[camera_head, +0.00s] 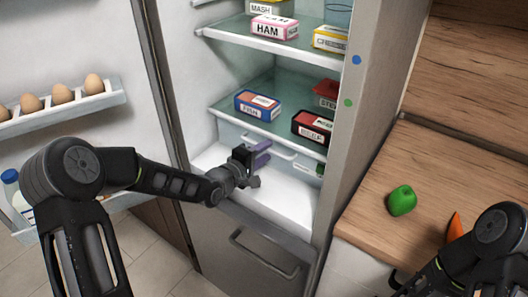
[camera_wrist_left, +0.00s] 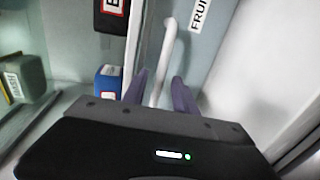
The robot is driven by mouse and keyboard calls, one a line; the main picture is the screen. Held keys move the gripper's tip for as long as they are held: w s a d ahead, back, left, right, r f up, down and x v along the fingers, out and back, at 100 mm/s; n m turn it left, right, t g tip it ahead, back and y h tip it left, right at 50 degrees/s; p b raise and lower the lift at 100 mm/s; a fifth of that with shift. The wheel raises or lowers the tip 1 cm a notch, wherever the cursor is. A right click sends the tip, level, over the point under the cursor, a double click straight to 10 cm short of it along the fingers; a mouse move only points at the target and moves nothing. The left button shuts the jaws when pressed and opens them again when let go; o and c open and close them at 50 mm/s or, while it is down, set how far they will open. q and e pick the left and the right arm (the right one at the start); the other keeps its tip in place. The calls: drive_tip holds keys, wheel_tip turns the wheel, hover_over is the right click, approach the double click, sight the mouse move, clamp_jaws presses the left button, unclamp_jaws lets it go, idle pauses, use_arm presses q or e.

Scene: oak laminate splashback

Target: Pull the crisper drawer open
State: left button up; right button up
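The crisper drawer is a pale panel under the lowest glass shelf, with a white bar handle (camera_head: 283,154). It appears shut, partly hidden by my left gripper. In the left wrist view, the handle (camera_wrist_left: 169,35) runs down between the two purple fingers, with a gap on each side. A label starting "FRU" (camera_wrist_left: 199,12) shows beside it. My left gripper (camera_head: 264,153) is open at the handle, not closed on it. My right arm is at the lower right in the head view; its fingers cannot be made out.
The fridge door with eggs (camera_head: 62,94) stands open at left. Shelves above hold FISH (camera_head: 257,105), BEEF (camera_head: 312,127) and HAM (camera_head: 274,27) boxes. A closed lower drawer with a metal handle (camera_head: 262,255) is below. A green pepper (camera_head: 402,200) and carrot (camera_head: 455,227) lie on the right counter.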

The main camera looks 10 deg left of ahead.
use_arm(q)
clamp_jaws()
idle(1.3)
